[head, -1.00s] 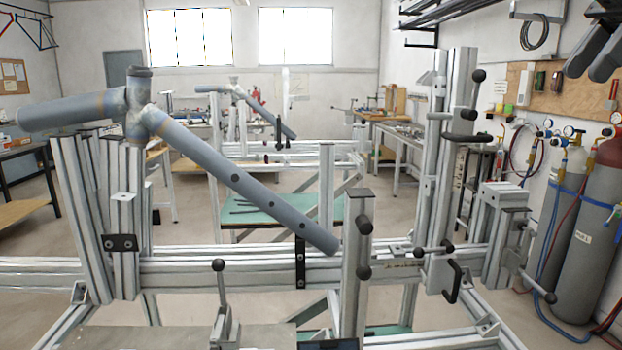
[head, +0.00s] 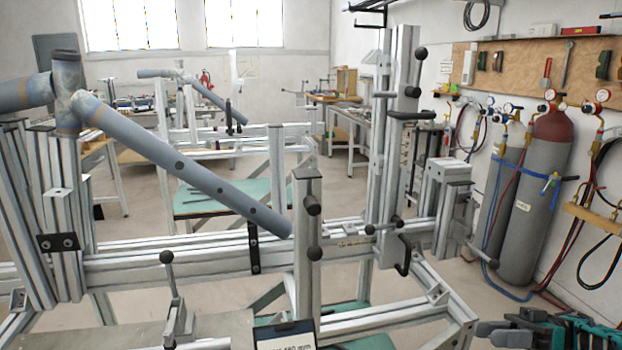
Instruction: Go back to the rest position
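My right gripper (head: 500,333) shows at the bottom right corner of the head view, dark with teal parts behind it, partly cut off by the frame edge. Its dark finger ends point left, and I cannot tell how far apart they are. It is over floor to the right of the frame jig and touches nothing that I can see. My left gripper is not in view. The grey bicycle frame tubes (head: 175,160) sit on the jig (head: 150,265), with the long tube sloping down to the right.
A clamp lever (head: 168,258) and a black-topped post (head: 307,245) rise from the jig's near side. Gas cylinders (head: 535,200) with hoses stand at the right wall. A dark panel (head: 285,336) shows at the bottom edge. Open floor lies between jig and cylinders.

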